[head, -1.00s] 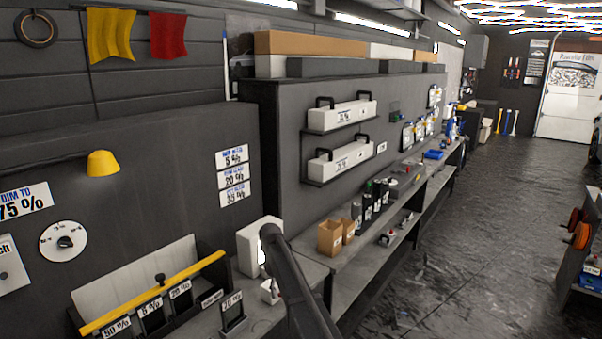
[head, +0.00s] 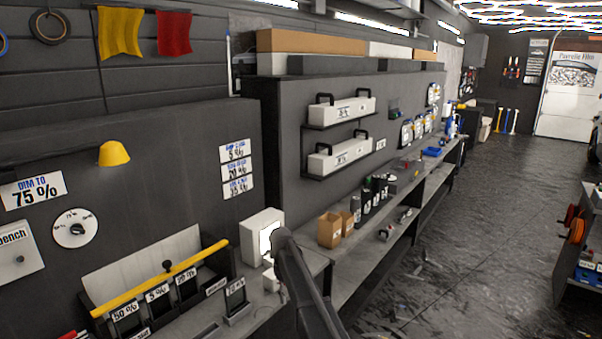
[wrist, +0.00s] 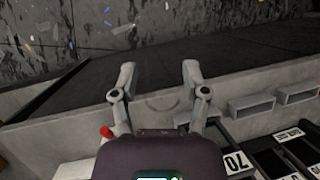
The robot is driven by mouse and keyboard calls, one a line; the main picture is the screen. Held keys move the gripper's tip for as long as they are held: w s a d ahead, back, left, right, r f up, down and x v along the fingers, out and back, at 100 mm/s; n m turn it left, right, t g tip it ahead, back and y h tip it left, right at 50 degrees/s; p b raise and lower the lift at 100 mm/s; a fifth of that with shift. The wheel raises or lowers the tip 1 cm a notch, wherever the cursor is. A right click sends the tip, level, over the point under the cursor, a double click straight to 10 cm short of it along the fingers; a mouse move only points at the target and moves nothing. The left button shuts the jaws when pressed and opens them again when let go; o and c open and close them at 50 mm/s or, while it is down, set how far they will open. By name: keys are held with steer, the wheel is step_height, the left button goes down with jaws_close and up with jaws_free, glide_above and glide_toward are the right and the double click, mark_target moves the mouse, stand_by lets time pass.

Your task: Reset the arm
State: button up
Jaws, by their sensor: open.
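My gripper (wrist: 157,82) shows in the wrist view with its two fingers apart and nothing between them. It is above the bench edge, and a grey ledge and dark surface lie beyond the fingertips. In the head view my dark arm rises from the bottom middle, in front of the workbench, and the gripper itself cannot be made out there.
A white box (head: 262,237) stands behind my arm. Cardboard boxes (head: 330,229) and dark bottles (head: 367,200) line the shelf. The floor (head: 490,210) at right is mostly open.

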steer(key=s+d+f+m+t+b, duration=0.2)
steer(key=s+d+f+m+b, duration=0.2)
steer(key=s+d, duration=0.6)
steer(key=s+d+f+m+t+y+b, duration=0.1)
steer(key=s+d+f+m+b, duration=0.3)
steer(key=s+d, duration=0.6)
steer(key=s+f+m+t, duration=0.1)
steer(key=s+f, duration=0.1)
steer(key=s, duration=0.2)
steer(key=shift+s+d+f+y+b, duration=0.2)
steer(key=shift+d+y+b, duration=0.1)
steer(key=shift+d+b, duration=0.1)
steer(key=shift+a, duration=0.1)
